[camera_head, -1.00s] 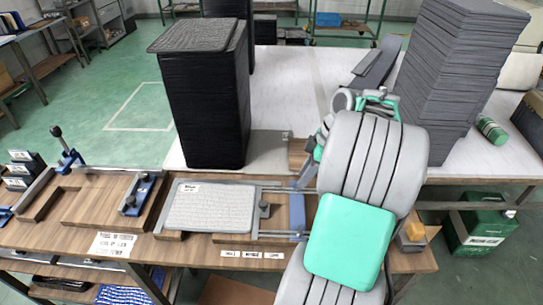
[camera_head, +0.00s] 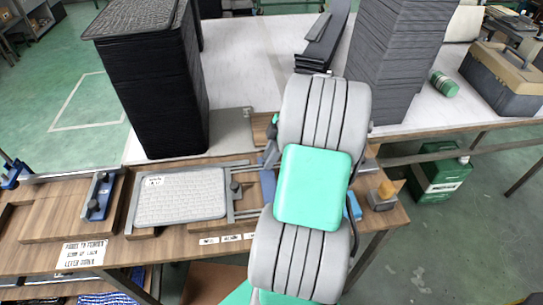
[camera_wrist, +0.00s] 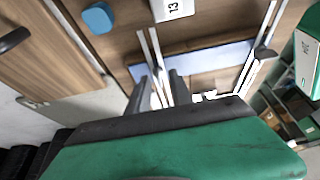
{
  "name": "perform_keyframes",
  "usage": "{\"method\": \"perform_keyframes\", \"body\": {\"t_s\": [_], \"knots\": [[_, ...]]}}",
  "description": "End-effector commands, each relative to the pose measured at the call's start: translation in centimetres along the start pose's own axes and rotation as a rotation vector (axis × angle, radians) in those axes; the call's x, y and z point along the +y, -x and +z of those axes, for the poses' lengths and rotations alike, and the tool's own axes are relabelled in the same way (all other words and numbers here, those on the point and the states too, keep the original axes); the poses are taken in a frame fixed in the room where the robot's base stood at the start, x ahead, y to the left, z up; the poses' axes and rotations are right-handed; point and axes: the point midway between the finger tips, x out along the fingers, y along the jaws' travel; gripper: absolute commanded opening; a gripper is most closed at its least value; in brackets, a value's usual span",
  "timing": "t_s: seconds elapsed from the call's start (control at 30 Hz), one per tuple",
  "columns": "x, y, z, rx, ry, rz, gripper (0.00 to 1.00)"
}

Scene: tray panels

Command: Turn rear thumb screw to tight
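The fixture on the wooden bench holds a light grey panel (camera_head: 182,195). A small dark knob (camera_head: 234,188) stands on the clamp at the panel's right end, with metal rails running right to a blue bar (camera_head: 268,185). I cannot tell whether this knob is the rear thumb screw; part of the fixture is hidden behind my arm. In the wrist view, my gripper (camera_wrist: 160,75) has two dark fingers apart, over the rails and the blue bar (camera_wrist: 215,58). A dark knob (camera_wrist: 265,52) sits to their right, apart from them.
A tall black stack (camera_head: 153,85) stands behind the fixture, and a grey stack (camera_head: 397,60) stands at back right. A blue round piece (camera_wrist: 98,18) shows in the wrist view. A toolbox (camera_head: 503,78) stands far right.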

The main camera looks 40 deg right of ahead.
Motion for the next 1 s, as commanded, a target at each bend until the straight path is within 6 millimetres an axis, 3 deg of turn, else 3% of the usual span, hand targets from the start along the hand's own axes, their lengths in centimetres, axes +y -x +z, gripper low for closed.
{"method": "perform_keyframes", "body": {"t_s": [0.3,0.73,0.77,1.0], "knots": [[-0.02,0.03,0.05,0.0,-0.001,0.0,0.0],[-0.12,0.01,0.09,0.0,-0.003,-0.003,0.0],[0.46,0.25,0.96,0.001,-0.005,-0.003,0.0],[-0.06,0.07,0.21,-0.001,-0.024,0.008,0.0]]}}
